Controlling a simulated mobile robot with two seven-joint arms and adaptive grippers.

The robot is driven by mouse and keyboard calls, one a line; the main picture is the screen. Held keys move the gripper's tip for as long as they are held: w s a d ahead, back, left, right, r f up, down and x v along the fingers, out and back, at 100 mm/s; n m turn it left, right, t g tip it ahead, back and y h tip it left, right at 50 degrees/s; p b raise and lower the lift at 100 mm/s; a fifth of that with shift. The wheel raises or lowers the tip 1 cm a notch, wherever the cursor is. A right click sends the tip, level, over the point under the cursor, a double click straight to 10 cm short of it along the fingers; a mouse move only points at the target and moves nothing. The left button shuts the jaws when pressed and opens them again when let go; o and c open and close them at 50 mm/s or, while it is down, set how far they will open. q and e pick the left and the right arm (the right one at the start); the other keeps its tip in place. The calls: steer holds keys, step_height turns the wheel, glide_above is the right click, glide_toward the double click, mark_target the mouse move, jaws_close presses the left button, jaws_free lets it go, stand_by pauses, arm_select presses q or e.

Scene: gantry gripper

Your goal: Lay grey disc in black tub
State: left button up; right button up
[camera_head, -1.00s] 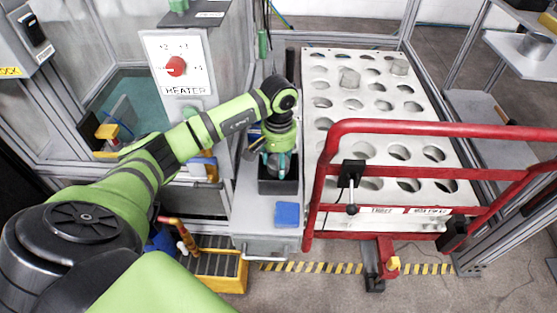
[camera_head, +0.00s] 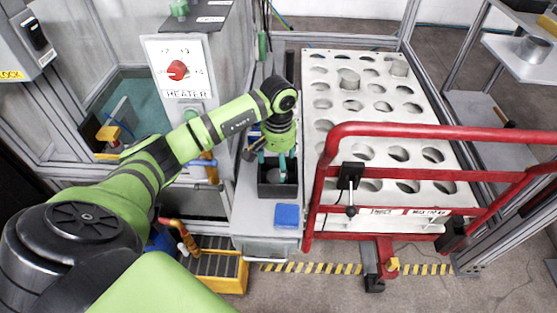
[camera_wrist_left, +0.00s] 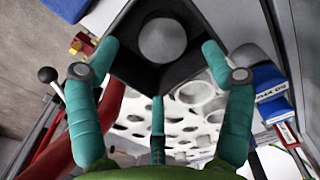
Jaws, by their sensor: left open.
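The black tub (camera_head: 278,191) stands on the narrow grey bench in the head view. It fills the top middle of the left wrist view (camera_wrist_left: 149,78). The grey disc (camera_wrist_left: 162,40) lies inside the tub, on its floor, and looks round and flat from above. My left gripper (camera_head: 275,170) is over the tub, pointing down, with its teal fingers spread apart. In the left wrist view the fingers (camera_wrist_left: 160,52) stand clear of the disc on its sides. The gripper partly hides the disc in the head view. My right gripper is in neither view.
A blue block (camera_head: 287,215) sits on the bench in front of the tub. A red rail frame (camera_head: 440,131) and a white table with holes (camera_head: 345,125) stand to the right. The heater panel (camera_head: 181,70) is at the left.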

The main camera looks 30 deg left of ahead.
arm_select(q)
step_height(320, 180, up, 2)
steer(key=shift+w+r+b, duration=0.1)
steer(key=shift+r+b, duration=0.15)
steer(key=shift+b, duration=0.25)
step_height(320, 180, up, 4)
step_height(320, 180, up, 6)
glide_above(278, 176)
steer(key=shift+f+b, duration=0.15)
steer(key=shift+b, duration=0.25)
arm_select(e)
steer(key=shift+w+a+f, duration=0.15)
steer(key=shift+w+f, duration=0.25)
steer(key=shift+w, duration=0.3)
